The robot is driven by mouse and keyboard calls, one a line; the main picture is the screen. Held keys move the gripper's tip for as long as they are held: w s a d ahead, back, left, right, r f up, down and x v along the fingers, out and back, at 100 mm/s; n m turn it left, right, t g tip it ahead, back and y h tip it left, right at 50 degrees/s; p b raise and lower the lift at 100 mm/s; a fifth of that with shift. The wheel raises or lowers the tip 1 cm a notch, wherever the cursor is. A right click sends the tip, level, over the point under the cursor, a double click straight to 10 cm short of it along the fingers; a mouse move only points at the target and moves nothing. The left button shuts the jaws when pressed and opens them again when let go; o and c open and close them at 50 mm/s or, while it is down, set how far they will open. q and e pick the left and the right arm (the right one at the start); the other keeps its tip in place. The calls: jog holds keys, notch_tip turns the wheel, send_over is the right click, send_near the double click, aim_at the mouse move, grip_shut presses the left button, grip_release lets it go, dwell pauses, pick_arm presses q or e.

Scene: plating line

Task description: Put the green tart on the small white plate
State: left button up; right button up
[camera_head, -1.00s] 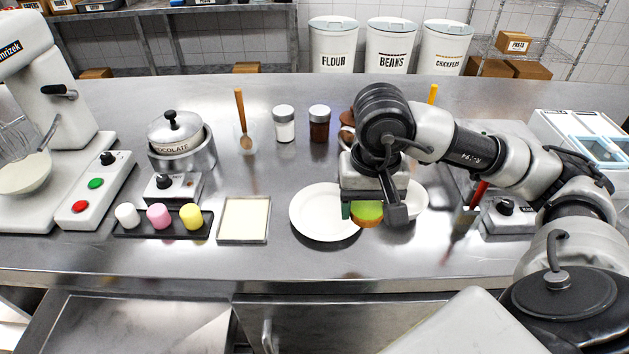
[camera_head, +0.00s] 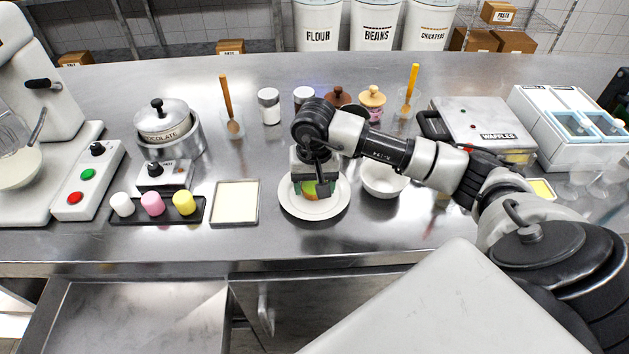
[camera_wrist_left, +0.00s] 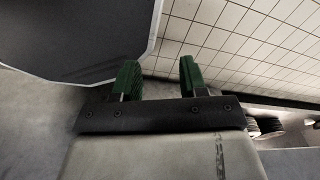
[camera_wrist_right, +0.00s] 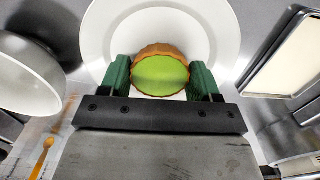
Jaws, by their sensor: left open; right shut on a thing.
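The green tart (camera_wrist_right: 160,75), a brown crust with a green top, is between the fingers of my right gripper (camera_wrist_right: 163,82), which is shut on it. In the head view the tart (camera_head: 310,190) shows partly under my right gripper (camera_head: 312,187), over the small white plate (camera_head: 322,211). The plate's rim (camera_wrist_right: 103,38) also shows around the tart in the right wrist view. I cannot tell whether the tart touches the plate. My left gripper (camera_wrist_left: 157,80) is open and empty in the left wrist view, and is not in the head view.
A white bowl (camera_head: 384,182) stands just right of the plate. A cream-filled square tray (camera_head: 235,203) lies to the left, beside a black tray (camera_head: 158,212) with coloured marshmallows. Jars stand behind the plate. The counter in front of the plate is clear.

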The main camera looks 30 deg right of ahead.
jog(key=shift+f, duration=0.3)
jog(key=shift+f, duration=0.2)
jog(key=o, duration=0.7)
jog(key=shift+c, duration=0.2)
jog(key=shift+r, duration=0.1)
